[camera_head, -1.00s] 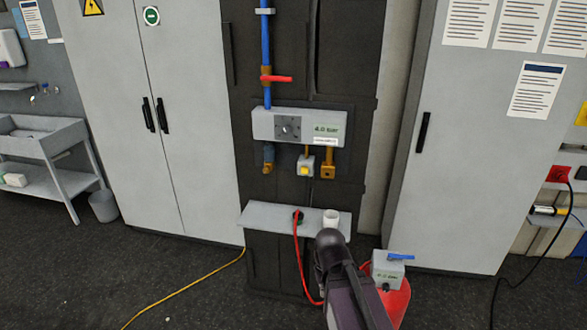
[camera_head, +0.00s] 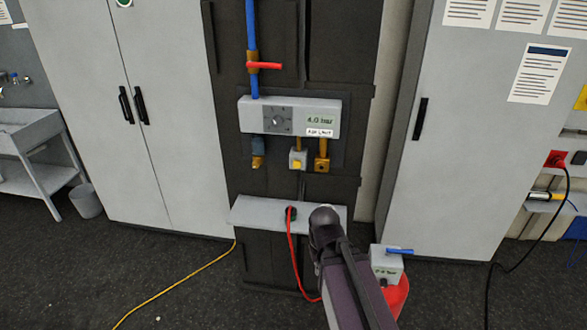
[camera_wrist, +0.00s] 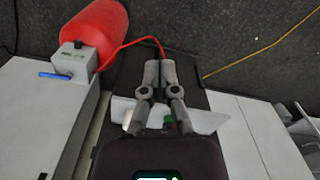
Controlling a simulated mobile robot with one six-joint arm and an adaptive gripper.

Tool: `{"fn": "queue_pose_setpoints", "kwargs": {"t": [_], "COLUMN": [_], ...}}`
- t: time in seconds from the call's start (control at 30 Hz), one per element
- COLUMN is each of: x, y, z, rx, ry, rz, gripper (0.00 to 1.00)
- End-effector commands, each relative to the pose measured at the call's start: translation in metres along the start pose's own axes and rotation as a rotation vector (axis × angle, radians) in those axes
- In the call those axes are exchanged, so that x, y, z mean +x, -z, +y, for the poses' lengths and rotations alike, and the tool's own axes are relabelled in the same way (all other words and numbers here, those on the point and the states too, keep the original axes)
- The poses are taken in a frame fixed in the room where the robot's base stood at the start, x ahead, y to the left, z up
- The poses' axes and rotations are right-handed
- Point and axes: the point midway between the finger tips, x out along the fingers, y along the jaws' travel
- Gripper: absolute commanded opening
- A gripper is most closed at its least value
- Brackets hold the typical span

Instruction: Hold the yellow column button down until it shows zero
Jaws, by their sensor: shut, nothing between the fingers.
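The yellow button (camera_head: 297,164) sits on a small grey box under the grey control panel (camera_head: 262,117) on the dark column. The panel has a dial and a display that reads 4.0 bar. No finger of mine is seen touching the button. My gripper (camera_wrist: 160,68) shows in the wrist view, shut and empty, its two fingers side by side above the column's shelf. In the head view my dark arm rises in front of the shelf's right end, below the button, and the fingers cannot be made out. The button is not identifiable in the wrist view.
A pale shelf (camera_head: 262,213) juts out below the button, with a red hose (camera_head: 295,255) hanging from it. A red tank (camera_head: 397,296) with a grey box and blue lever (camera_head: 399,251) stands at right. Grey cabinets flank the column. A yellow cable (camera_head: 170,287) crosses the floor.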

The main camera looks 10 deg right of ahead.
Motion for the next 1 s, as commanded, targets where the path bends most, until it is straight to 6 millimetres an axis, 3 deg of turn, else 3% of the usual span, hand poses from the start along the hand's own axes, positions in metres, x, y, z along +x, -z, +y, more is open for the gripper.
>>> {"fn": "queue_pose_setpoints", "kwargs": {"t": [0.27, 0.47, 0.73, 1.0], "x": [0.002, 0.012, 0.023, 0.008], "y": [0.004, 0.026, 0.097, 0.181], "z": [0.002, 0.016, 0.047, 0.059], "rx": [-0.015, -0.114, -0.477, -0.98], "ry": [-0.013, -0.109, -0.44, -0.909], "rz": [0.01, 0.069, 0.202, 0.241], "gripper": [0.0, 0.0, 0.0, 0.0]}}
